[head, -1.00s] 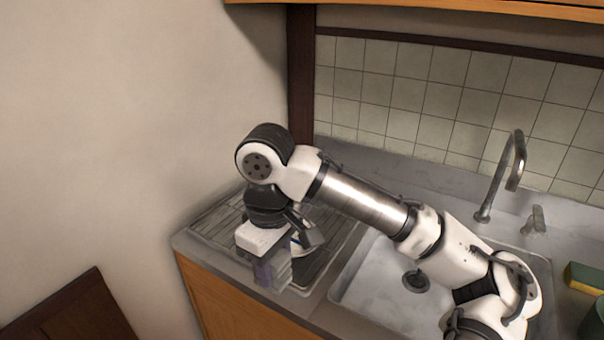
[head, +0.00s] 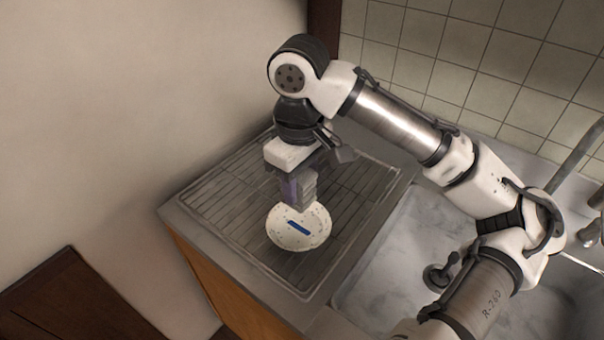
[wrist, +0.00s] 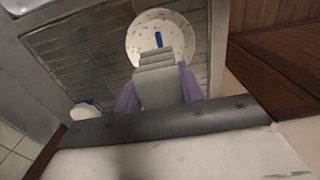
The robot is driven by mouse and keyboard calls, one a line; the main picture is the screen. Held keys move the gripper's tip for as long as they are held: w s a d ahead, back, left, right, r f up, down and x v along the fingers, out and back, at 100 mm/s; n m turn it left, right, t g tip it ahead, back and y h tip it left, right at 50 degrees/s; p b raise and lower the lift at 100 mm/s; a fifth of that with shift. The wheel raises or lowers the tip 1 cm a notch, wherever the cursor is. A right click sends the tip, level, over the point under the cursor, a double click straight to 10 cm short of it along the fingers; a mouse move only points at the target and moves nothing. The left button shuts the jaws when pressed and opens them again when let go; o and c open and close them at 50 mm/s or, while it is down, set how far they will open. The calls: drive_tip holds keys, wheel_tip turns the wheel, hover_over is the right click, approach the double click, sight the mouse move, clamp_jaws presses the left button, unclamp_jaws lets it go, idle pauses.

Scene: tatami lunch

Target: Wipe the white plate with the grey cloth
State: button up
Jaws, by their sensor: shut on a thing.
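The white plate (head: 284,238), speckled and with a blue bar on it, lies on the wire drying rack at the rack's front part. The plate also shows in the wrist view (wrist: 143,30), beyond the fingertips. My gripper (head: 299,188) points down over the plate's far edge, its purple fingers shut on the grey cloth (wrist: 160,90). The cloth is a folded, layered pale grey block between the fingers, and it also shows in the head view (head: 308,187). Its lower end overlaps the plate's edge in the picture; I cannot tell whether they touch.
The drying rack (head: 225,207) fills the counter left of the metal sink (head: 385,262). A wall stands close on the left. A small white item with a blue mark (wrist: 84,112) shows in the wrist view. A faucet stands at the right.

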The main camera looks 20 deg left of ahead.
drive_tip(key=b, duration=0.5)
hover_over(300, 228)
wheel_tip(300, 228, down, 5)
drive_tip(key=shift+f+b, duration=0.3)
drive_tip(key=shift+f, duration=0.75)
drive_tip(key=shift+f+b, duration=0.3)
drive_tip(key=shift+f, duration=0.4)
idle(0.4)
drive_tip(key=n+p, duration=0.1)
drive_tip(key=n, duration=0.2)
drive_tip(key=shift+r, duration=0.2)
drive_tip(key=n, duration=0.2)
drive_tip(key=n+p, duration=0.1)
drive_tip(key=shift+f+n, duration=0.2)
drive_tip(key=shift+n, duration=0.2)
